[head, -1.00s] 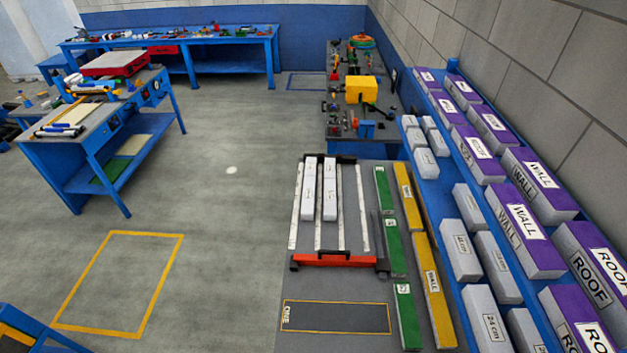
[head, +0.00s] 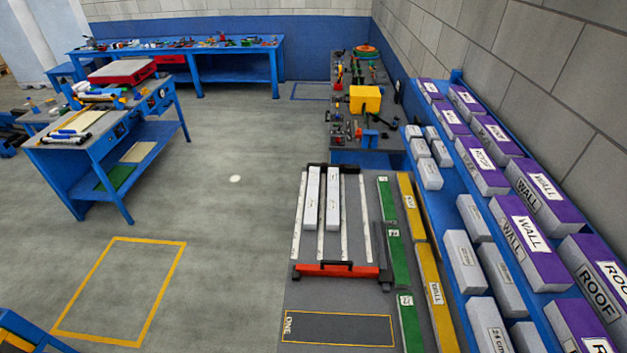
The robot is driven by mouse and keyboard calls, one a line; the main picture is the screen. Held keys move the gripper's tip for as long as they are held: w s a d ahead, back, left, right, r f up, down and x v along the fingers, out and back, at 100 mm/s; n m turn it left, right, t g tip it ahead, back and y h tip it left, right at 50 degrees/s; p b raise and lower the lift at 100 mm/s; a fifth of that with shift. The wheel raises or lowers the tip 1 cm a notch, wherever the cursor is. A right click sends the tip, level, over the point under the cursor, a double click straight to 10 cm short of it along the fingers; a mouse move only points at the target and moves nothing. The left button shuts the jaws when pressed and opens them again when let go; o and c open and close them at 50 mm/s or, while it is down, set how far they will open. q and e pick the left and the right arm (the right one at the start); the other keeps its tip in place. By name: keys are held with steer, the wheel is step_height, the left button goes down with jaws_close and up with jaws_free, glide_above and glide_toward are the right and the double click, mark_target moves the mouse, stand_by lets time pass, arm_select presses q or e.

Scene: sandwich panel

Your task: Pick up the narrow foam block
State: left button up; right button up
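Light grey foam blocks of several sizes lie on the blue shelf at the right. Small ones, such as a short block (head: 429,173), are at its far end. Longer ones, such as a labelled block (head: 463,262) and a slimmer block (head: 473,217), lie nearer. Two long narrow pale blocks, a left one (head: 312,198) and a right one (head: 333,199), lie side by side on the white rails of a frame with a red front bar (head: 337,270). I cannot tell which block the task calls narrow. Neither gripper is in view.
Purple-topped blocks marked WALL (head: 522,225) and ROOF (head: 597,280) line the wall side of the blue shelf (head: 449,220). Green strips (head: 398,260) and yellow strips (head: 430,275) lie beside the frame. A dark outlined rectangle (head: 340,329) is in front.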

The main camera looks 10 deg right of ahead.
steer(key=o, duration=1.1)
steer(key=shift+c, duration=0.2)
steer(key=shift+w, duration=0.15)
